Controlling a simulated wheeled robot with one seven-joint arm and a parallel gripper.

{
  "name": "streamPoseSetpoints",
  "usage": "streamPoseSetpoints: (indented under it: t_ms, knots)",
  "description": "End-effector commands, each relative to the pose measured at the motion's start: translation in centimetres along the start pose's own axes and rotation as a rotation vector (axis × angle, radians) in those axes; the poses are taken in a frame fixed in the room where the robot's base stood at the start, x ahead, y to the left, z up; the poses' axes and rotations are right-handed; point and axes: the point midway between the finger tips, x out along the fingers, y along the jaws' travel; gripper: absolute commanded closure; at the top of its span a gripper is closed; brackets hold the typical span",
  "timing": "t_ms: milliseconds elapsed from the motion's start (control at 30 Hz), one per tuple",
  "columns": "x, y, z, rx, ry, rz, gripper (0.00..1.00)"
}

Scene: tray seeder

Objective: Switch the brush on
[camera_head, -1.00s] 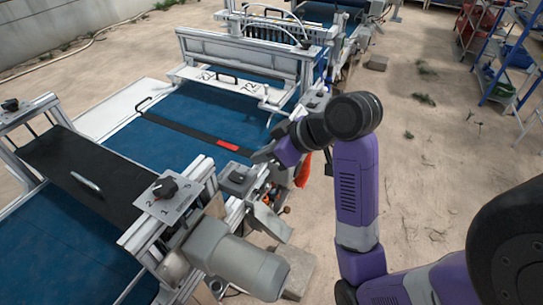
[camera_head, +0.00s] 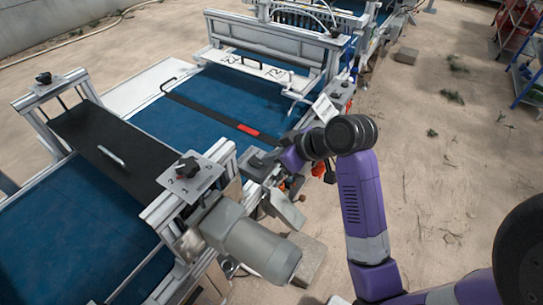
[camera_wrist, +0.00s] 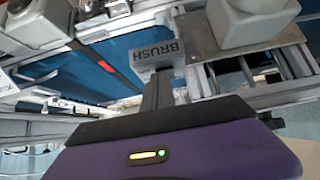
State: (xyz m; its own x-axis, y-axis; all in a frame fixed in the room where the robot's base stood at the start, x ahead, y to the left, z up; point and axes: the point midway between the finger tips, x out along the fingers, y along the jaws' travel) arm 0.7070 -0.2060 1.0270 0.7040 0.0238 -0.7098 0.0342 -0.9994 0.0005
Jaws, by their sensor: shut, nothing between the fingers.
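The grey box labelled BRUSH (camera_wrist: 155,57) stands just beyond my fingertips in the wrist view, its lettering upside down. My gripper (camera_wrist: 160,78) is shut and empty, its dark fingers pointing at the box and overlapping its lower edge. I cannot tell whether they touch it. The switch itself is hidden or too small to make out, so its state cannot be told. In the head view, my gripper (camera_head: 279,157) is beside a small dark-topped box (camera_head: 257,166) on the machine's near side rail, partly hiding that area.
A blue belt (camera_head: 215,95) carries a black bar with a red patch (camera_head: 247,130). Sandy floor (camera_head: 440,190) is open to the right.

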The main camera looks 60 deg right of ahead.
Motion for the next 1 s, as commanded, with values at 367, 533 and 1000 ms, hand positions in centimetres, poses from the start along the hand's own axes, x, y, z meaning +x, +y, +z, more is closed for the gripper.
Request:
streamPoseSetpoints:
  t_ms: [367,533,1000]
  knots:
    - [0.8,0.0,0.7,0.000,0.096,-0.001,1.00]
    - [0.7,0.0,0.6,0.000,0.096,-0.002,1.00]
    - [-0.4,-0.1,-0.5,-0.001,0.095,-0.002,1.00]
